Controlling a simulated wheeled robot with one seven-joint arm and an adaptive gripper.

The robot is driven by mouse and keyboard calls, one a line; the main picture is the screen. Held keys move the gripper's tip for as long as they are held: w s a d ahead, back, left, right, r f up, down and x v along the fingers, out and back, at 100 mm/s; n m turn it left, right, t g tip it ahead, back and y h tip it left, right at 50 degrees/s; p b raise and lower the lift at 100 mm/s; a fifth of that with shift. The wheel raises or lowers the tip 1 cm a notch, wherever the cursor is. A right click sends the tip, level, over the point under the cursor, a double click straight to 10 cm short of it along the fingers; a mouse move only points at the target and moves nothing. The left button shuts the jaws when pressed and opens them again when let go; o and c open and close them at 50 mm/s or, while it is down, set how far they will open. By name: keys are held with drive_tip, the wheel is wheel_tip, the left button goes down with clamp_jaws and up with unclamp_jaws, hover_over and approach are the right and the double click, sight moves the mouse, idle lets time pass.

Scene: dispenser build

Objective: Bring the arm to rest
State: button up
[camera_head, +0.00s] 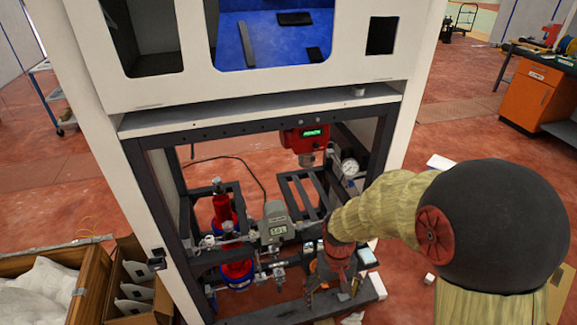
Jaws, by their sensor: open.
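My arm reaches in from the right, with a tan sleeve and a large black rounded joint. My gripper (331,292) is at its end, pointing down, with its fingers spread and nothing visible between them. It is in front of the lower right part of the dispenser frame (262,117), near its lower front bar. The arm hides part of the frame's right side. I cannot tell how far the fingers are from the bar.
Inside the frame are a grey meter (273,222), a red device with a green display (304,138), a pressure gauge (349,168) and red bottles (222,205). A wooden crate (85,270) stands at lower left. An orange cabinet (530,95) stands at far right. Floor between is mostly open.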

drive_tip(key=s+d+r+t+p, duration=0.1)
drive_tip(key=s+r, duration=0.3)
drive_tip(key=r, duration=0.6)
drive_tip(key=s+d+r+m+t+p, duration=0.1)
drive_tip(key=s+d+r+t, duration=0.2)
drive_tip(key=r, duration=0.6)
drive_tip(key=s+d+r+t+p, duration=0.1)
drive_tip(key=s+d+r+t, duration=0.1)
drive_tip(key=s+r, duration=0.4)
drive_tip(key=shift+d+r+m+t, duration=0.4)
drive_tip(key=shift+r+t, duration=0.1)
drive_tip(key=shift+r, duration=1.8)
